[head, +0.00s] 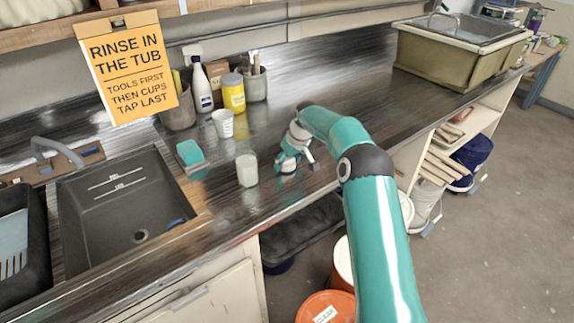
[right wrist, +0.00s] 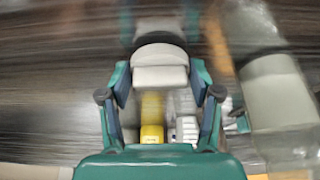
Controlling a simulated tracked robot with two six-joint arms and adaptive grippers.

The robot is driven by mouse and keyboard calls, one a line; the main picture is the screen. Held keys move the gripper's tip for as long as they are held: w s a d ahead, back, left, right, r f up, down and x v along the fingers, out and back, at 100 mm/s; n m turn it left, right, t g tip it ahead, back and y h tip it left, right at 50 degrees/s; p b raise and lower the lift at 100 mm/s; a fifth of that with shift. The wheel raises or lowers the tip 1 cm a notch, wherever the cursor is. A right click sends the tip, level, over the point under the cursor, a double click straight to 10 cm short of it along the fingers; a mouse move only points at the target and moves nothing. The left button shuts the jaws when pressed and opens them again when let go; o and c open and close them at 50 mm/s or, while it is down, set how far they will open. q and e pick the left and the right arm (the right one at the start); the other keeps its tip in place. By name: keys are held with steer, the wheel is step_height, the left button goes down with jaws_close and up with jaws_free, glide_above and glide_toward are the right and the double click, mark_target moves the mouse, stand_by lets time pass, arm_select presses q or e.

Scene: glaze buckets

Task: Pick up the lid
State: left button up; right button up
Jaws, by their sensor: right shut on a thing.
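My right gripper (head: 291,164) is low over the counter, to the right of a pale, whitish jar (head: 247,168). It is shut on a small pale piece (head: 288,168), which looks like the lid; the fingers hide part of it. In the right wrist view, the pale lid (right wrist: 160,76) sits between the two fingers, with a dark edge behind it. The jar (right wrist: 275,90) shows large and blurred at the right there. I cannot tell whether the lid touches the counter. My left gripper is not in view.
A white cup (head: 223,123), a yellow jar (head: 233,93), a white bottle (head: 202,88) and tool pots stand behind. A sponge (head: 190,153) lies near the sink (head: 130,210). A green tub (head: 450,55) stands far right. Orange buckets (head: 325,308) stand below the counter.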

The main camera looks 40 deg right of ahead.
steer(key=shift+r, duration=0.15)
steer(key=shift+r, duration=0.55)
step_height(320, 180, up, 10)
steer(key=f, duration=0.1)
step_height(320, 180, up, 10)
steer(key=f+p, duration=0.1)
steer(key=p, duration=0.6)
glide_above(288, 159)
steer(key=w+a, duration=0.3)
steer(key=a, duration=1)
steer(key=shift+w+d+f+b, duration=0.1)
steer(key=shift+w+f+b, duration=0.05)
steer(key=shift+f+b, duration=1.3)
steer(key=shift+w+d+f+b, duration=0.1)
steer(key=shift+f+b, duration=1.05)
steer(key=shift+b, duration=0.6)
